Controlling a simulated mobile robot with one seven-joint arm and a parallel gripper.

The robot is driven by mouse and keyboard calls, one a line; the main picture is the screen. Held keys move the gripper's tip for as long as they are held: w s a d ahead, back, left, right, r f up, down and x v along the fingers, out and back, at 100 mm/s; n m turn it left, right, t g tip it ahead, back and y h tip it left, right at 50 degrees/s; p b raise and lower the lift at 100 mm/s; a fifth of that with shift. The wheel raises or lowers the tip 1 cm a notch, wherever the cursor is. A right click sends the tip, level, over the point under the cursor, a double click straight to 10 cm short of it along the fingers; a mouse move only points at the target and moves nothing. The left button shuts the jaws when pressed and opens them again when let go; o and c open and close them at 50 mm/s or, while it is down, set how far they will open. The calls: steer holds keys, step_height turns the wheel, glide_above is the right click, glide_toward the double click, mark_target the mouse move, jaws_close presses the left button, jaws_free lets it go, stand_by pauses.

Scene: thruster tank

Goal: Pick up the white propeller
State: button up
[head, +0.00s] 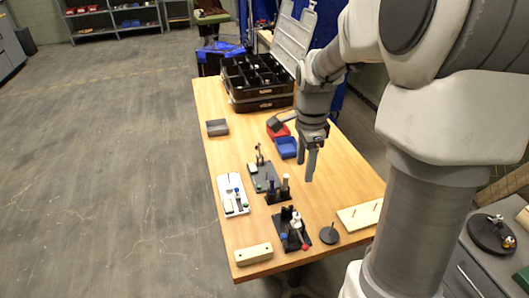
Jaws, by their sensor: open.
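A small white part (296,219) stands at a black fixture (293,240) near the front of the wooden table; it may be the white propeller, but it is too small to tell its shape.
Blue (286,148) and red (276,132) bins and a large open toolbox (257,80) stand toward the back. A black stand (265,177), a dark bottle rack (278,197), a black disc with a pin (329,234) and wooden blocks (254,254) surround the area. The back left tabletop is mostly clear.

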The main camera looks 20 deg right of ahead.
steer(key=f, duration=0.2)
glide_above(297, 218)
steer(key=w, duration=0.2)
steer(key=shift+m, duration=0.3)
steer(key=f, duration=0.7)
steer(key=f+b, duration=0.1)
steer(key=f, duration=0.3)
steer(key=shift+s+d+f, duration=0.1)
steer(key=shift+s+d, duration=0.1)
steer(key=shift+d, duration=0.2)
steer(key=shift+s+a+f, duration=0.15)
steer(key=shift+f, duration=1.2)
steer(key=shift+s+a+f, duration=0.1)
steer(key=shift+s+f, duration=0.05)
steer(key=shift+f, duration=1.15)
jaws_close()
